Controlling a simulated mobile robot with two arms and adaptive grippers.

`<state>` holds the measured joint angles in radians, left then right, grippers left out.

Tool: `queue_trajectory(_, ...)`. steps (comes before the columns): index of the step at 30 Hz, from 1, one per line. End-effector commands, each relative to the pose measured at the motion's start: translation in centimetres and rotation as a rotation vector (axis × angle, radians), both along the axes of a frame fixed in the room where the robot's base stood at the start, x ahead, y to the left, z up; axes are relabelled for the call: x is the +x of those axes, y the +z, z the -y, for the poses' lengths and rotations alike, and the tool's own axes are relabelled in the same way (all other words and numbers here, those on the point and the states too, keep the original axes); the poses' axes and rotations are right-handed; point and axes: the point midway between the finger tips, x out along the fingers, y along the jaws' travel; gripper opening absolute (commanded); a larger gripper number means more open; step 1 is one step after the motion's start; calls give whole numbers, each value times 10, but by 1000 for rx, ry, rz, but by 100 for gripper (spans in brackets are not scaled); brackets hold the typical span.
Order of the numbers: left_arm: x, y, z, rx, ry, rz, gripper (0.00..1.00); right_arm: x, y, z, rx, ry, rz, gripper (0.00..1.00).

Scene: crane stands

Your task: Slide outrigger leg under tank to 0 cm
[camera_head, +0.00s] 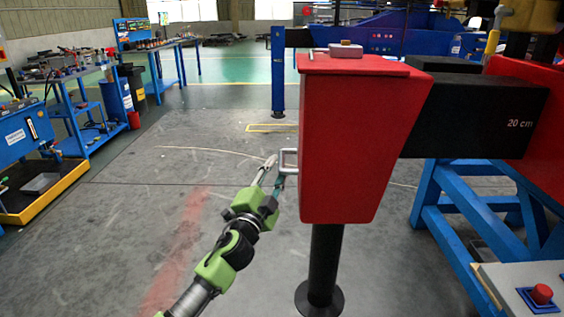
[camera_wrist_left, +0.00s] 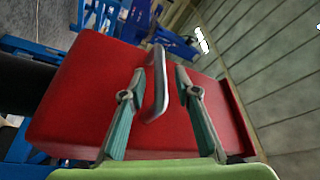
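The red outrigger box (camera_head: 350,140) stands on a black leg with a round foot (camera_head: 320,298). A black beam (camera_head: 470,115) marked "20 cm" runs from it to the red body at the right. A metal handle (camera_head: 289,161) sticks out of the box's left side. My left gripper (camera_head: 273,172) is at this handle. In the left wrist view, the handle (camera_wrist_left: 159,85) lies between the two spread fingers (camera_wrist_left: 160,75), with gaps visible on both sides. The red box (camera_wrist_left: 90,100) is behind them. My right gripper is not in view.
A blue trestle (camera_head: 430,195) stands under the beam at the right. A grey panel with a red button (camera_head: 541,294) is at the lower right. Blue workbenches (camera_head: 75,110) line the left. The grey floor (camera_head: 130,190) between is clear.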

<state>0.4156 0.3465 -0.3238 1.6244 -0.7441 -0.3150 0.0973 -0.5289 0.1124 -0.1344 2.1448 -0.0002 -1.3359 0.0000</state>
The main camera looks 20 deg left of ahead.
Motion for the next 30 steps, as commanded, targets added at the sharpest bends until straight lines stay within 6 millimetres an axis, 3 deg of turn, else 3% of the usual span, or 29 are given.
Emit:
queue_trajectory(3,21,5,2,0,-1,2,29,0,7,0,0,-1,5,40)
queue_trajectory(9,41,8,2,-1,-1,0,29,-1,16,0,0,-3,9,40)
queue_trajectory(20,47,9,3,-1,-2,0,29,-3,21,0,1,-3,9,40)
queue_trajectory(21,47,9,3,-1,-2,0,26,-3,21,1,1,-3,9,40)
queue_trajectory(24,47,9,3,-1,-2,0,0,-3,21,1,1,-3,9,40)
queue_trajectory(30,47,9,3,-1,-2,-1,0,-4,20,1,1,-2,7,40)
